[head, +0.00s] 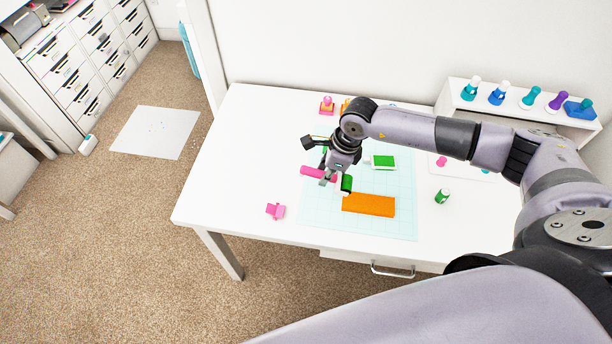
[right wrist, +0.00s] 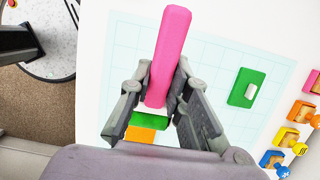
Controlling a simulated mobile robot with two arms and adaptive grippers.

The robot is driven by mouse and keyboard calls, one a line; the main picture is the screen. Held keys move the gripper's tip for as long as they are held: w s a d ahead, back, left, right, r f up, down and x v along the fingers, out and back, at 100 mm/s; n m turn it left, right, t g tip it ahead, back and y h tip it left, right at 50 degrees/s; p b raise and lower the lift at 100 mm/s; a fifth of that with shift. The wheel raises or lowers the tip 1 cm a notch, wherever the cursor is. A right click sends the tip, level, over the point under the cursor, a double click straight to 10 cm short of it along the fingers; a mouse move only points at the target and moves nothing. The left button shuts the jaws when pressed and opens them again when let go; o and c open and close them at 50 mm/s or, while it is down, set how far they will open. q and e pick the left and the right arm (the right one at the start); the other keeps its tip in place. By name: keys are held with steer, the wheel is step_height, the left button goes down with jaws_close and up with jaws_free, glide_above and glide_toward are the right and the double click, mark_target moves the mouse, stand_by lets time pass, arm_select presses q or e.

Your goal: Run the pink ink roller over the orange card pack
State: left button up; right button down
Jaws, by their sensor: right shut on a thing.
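The pink ink roller (head: 313,172) is in my right gripper (head: 329,178), which is shut on its pink handle (right wrist: 169,50). A green drum (head: 346,183) with a white part shows at the roller's other end, just beyond the fingers; it also shows in the right wrist view. The orange card pack (head: 368,205) lies flat on the pale gridded mat. The drum is at the pack's upper left end; whether they touch I cannot tell. In the right wrist view the pack (right wrist: 141,135) is mostly hidden by my gripper. My left gripper is not in view.
A green pad (head: 383,161) lies on the mat (head: 400,226) behind the pack. A pink object (head: 275,210) stands left of the mat, a green bottle (head: 442,196) right. Stamps (head: 327,105) stand at the back. A shelf (head: 455,98) with several coloured items is back right.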

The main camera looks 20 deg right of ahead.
steer(key=shift+s, duration=0.1)
steer(key=shift+d+f, duration=0.15)
steer(key=shift+d, duration=0.15)
steer(key=shift+a+f+b, duration=0.15)
steer(key=shift+b, duration=0.25)
step_height(320, 180, down, 4)
steer(key=b, duration=0.3)
steer(key=shift+r, duration=0.25)
steer(key=shift+f+b, duration=0.5)
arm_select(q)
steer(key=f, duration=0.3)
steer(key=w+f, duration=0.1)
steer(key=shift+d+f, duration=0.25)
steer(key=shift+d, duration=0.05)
arm_select(e)
steer(key=shift+r, duration=0.1)
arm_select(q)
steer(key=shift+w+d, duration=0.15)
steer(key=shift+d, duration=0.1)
